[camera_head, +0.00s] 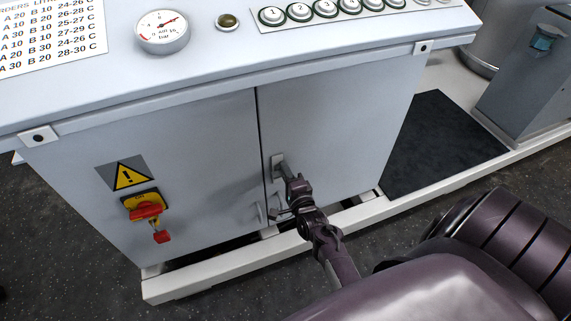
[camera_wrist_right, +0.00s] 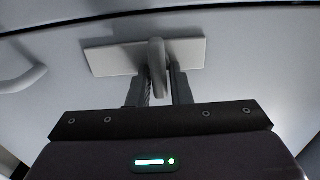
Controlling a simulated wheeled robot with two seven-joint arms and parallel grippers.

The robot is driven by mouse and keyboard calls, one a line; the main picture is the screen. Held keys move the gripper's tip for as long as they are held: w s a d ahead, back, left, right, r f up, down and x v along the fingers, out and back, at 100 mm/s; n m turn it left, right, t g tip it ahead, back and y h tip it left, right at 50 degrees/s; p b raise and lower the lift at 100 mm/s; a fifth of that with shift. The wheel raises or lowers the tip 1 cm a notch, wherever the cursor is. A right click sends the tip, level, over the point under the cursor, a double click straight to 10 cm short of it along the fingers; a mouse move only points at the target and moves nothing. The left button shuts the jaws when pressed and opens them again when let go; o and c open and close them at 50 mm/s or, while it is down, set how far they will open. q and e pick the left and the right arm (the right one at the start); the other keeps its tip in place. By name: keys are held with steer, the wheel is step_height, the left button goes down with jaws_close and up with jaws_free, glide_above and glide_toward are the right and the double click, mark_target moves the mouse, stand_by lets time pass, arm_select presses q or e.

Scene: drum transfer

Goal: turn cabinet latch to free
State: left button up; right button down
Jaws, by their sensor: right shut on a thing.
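The grey cabinet (camera_head: 190,150) has two closed doors meeting at a vertical seam. The latch (camera_head: 278,160) sits on the right door near that seam, partly hidden by my right gripper (camera_head: 288,177). In the right wrist view the latch's light plate (camera_wrist_right: 187,52) is fixed to the door, and its grey lever (camera_wrist_right: 157,62) stands out across the plate. My right gripper (camera_wrist_right: 160,85) has a finger on each side of the lever and is shut on it. My left gripper is not in view.
A red and yellow switch (camera_head: 145,207) with a warning sign (camera_head: 129,175) is on the left door. A door handle (camera_head: 261,212) lies below the latch, and shows in the wrist view (camera_wrist_right: 22,78). A white base rail (camera_head: 215,277) runs along the cabinet's foot. A black mat (camera_head: 440,143) lies right.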

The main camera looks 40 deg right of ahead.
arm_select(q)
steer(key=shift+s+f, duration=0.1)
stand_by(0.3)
arm_select(e)
steer(key=c, duration=1.4)
jaws_free()
steer(key=shift+c, duration=0.2)
